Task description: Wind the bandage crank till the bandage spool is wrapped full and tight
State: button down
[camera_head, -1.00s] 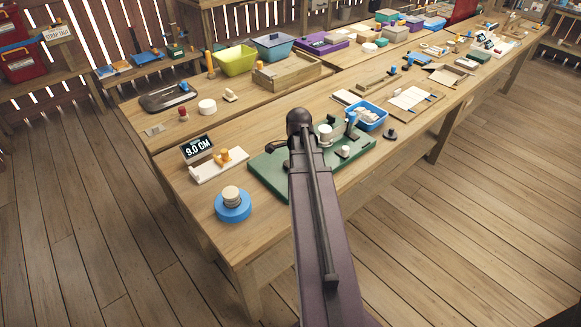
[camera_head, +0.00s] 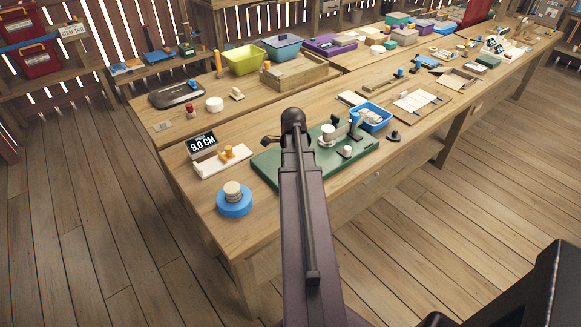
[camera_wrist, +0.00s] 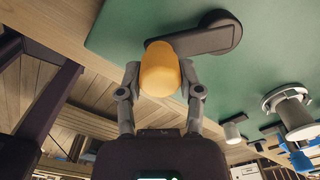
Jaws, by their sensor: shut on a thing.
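The green crank board (camera_head: 265,170) lies on the near bench, partly hidden behind my arm in the head view. In the wrist view, my gripper (camera_wrist: 160,80) is shut on the yellow-orange crank knob (camera_wrist: 160,66), with a finger on each side. The dark crank arm (camera_wrist: 205,38) runs from the knob to a round hub at upper right, above the green board (camera_wrist: 120,25). The bandage spool (camera_head: 328,134) stands on the board right of my arm; a pale spool with a grey flange (camera_wrist: 292,112) shows in the wrist view. The crank is hidden in the head view.
Wooden floor is clear in front.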

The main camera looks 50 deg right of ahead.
jog(key=shift+d, duration=0.1)
jog(key=shift+c, duration=1.3)
grip_release()
jog(key=shift+r, duration=0.1)
